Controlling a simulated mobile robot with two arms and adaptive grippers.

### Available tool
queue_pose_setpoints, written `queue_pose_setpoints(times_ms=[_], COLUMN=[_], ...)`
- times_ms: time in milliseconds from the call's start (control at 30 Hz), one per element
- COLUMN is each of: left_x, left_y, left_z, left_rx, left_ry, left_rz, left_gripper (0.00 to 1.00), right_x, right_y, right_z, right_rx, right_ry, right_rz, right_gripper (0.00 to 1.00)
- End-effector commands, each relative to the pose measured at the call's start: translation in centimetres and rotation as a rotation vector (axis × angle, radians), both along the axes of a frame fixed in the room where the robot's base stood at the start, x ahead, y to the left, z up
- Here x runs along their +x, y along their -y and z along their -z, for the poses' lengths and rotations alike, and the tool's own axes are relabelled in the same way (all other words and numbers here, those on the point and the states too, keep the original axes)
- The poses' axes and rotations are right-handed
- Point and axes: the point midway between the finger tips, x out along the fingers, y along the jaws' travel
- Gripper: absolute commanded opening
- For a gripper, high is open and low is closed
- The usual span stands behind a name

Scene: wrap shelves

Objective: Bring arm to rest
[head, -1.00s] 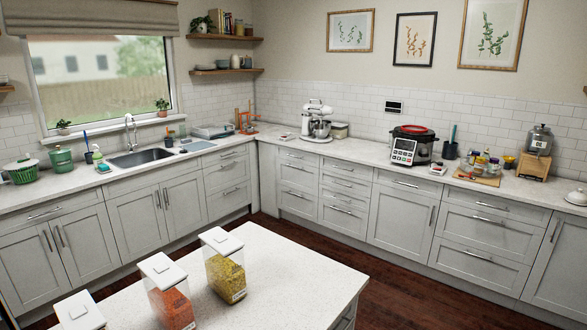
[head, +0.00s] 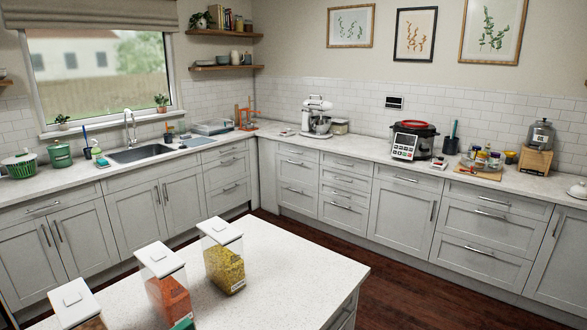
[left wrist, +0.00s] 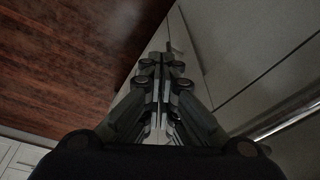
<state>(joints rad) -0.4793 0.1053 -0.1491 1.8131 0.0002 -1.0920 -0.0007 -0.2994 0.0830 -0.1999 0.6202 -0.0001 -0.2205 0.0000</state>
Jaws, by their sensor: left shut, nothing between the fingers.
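My left gripper (left wrist: 163,88) shows in the left wrist view with its two fingers drawn together and nothing between them. It points down past a light grey cabinet front (left wrist: 235,50), with dark wooden floor (left wrist: 70,55) to the left. I cannot tell its exact distance from the cabinet. Neither arm shows in the head view. My right gripper is in neither view.
The white island top (head: 290,265) bears clear canisters of yellow pasta (head: 226,268) and orange food (head: 170,298), plus a partly cut-off one (head: 76,302). Counters (head: 370,153) line the walls, with a sink (head: 140,153) and cooker (head: 410,142). Floor (head: 385,290) between is clear.

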Motion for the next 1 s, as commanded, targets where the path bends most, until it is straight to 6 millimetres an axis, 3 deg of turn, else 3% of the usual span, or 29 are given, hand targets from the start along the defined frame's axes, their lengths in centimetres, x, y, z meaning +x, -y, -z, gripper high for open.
queue_pose_setpoints(times_ms=[33, 300, 600, 800, 1000], left_x=[-0.7, -5.1, -13.0, -17.5, -19.2], left_y=[-0.1, -0.7, -2.1, -3.0, -3.3], left_z=[3.1, 15.2, 25.9, 29.5, 30.4], left_rx=[0.002, 0.007, 0.015, 0.018, 0.02], left_ry=[-0.016, -0.061, -0.111, -0.133, -0.139], left_rz=[0.001, 0.011, 0.021, 0.028, 0.031], left_gripper=[0.0, 0.0, 0.0, 0.0, 0.0], right_x=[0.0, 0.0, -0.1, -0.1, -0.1], right_y=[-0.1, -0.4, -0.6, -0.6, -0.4], right_z=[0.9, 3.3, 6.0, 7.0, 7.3], right_rx=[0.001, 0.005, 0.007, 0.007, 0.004], right_ry=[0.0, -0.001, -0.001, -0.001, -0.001], right_rz=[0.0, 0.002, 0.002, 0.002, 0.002], right_gripper=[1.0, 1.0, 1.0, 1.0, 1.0])
